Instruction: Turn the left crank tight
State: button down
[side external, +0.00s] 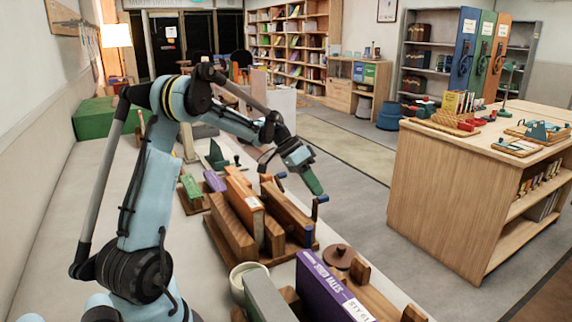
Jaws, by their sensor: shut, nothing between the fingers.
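A wooden book press (290,212) stands on the pale counter, with an orange book (243,203) upright between its thick boards. Blue crank handles show on its right side: one at the far end (280,175), one by my gripper (322,199) and one lower at the near end (308,236). I cannot tell for certain which is the left crank. My gripper (317,188) points down and right over the press's right side, its green fingers shut and empty. Its tip is close above the middle handle; whether it touches is unclear.
A purple book (325,290) and a brown knob (339,256) are in front of the press. A smaller press with a green book (191,190) stands behind left. A wooden island (440,185) stands right across the open floor (345,180).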

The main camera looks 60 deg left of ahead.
jog(key=shift+d+r+y, duration=0.15)
jog(key=shift+d+y, duration=0.35)
jog(key=shift+d+r+m+y, duration=0.2)
jog(key=shift+d+m+y, duration=0.2)
jog(key=shift+d+y, duration=0.5)
jog(key=d+f+m+y, duration=0.1)
jog(key=d+f+y, duration=0.1)
jog(key=d+y, duration=0.4)
jog(key=shift+d+y, duration=0.3)
jog(key=shift+y, duration=0.4)
jog(key=shift+d+f, duration=0.1)
jog(key=shift+f, duration=0.05)
jog(key=w+a+r+v, duration=0.1)
jog(key=a+v, duration=0.1)
jog(key=v, duration=1)
jog(key=shift+r, duration=0.3)
